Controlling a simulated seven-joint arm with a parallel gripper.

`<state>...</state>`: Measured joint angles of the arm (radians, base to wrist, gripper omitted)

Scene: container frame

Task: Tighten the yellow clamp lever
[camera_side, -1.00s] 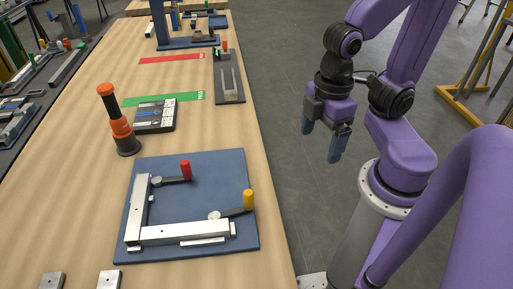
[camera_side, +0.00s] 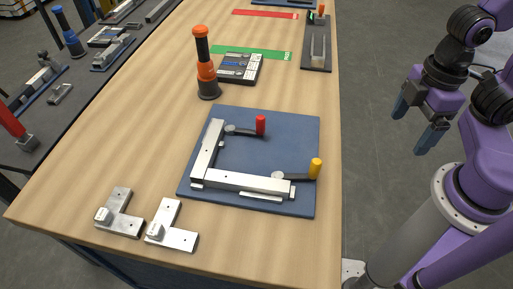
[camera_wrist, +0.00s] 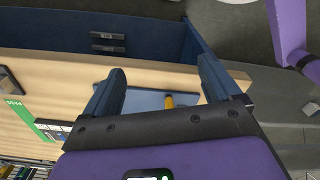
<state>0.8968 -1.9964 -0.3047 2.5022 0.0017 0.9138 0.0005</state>
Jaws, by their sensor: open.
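The yellow clamp lever (camera_side: 315,168) has a dark arm with an upright yellow grip. It sits at the right end of the lower metal bar (camera_side: 243,181) on a blue fixture plate (camera_side: 270,151). The red clamp lever (camera_side: 260,125) stands farther back on the same plate. My gripper (camera_side: 422,124) is open and empty, off the table's right side and apart from the yellow lever. In the wrist view, the yellow grip (camera_wrist: 169,102) shows between my open fingers (camera_wrist: 161,88), some distance beyond them. The rest of that lever is hidden or too small to tell there.
Two metal L-brackets (camera_side: 172,225) lie at the table's front left. An orange and black tool (camera_side: 206,65) stands behind the plate, beside a dark case (camera_side: 240,68). Green (camera_side: 250,52) and red (camera_side: 265,14) strips lie farther back. Space between table edge and my gripper is clear.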

